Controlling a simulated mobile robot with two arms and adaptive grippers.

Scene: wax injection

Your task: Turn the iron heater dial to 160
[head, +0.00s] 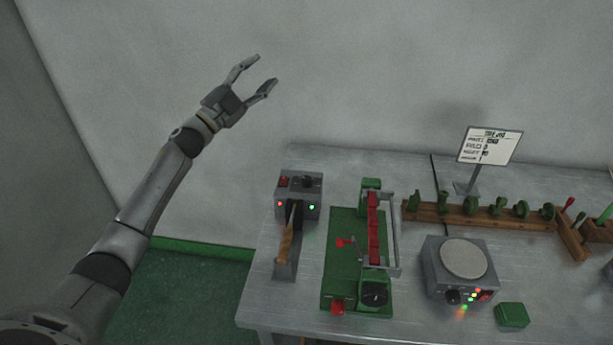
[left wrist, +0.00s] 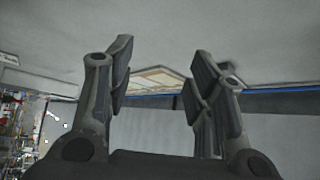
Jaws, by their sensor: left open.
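The iron heater (head: 311,199) looks to be the small grey box at the back left of the table in the head view. A black knob, likely its dial (head: 308,182), sits on its top beside a red switch (head: 283,182). Its setting is too small to read. A wooden-handled iron (head: 286,243) rests in a holder in front of the box. My left gripper (head: 263,74) is open and empty, raised against the wall, up and left of the heater and well apart from it. Its open fingers (left wrist: 158,90) also show in the left wrist view. My right gripper is not in view.
A green fixture with red blocks (head: 340,262) stands right of the heater. Further right are a grey hot plate unit (head: 463,270), a green block (head: 512,315), a wooden rack of green pieces (head: 470,215) and a sign (head: 489,146). The air around my left gripper is clear.

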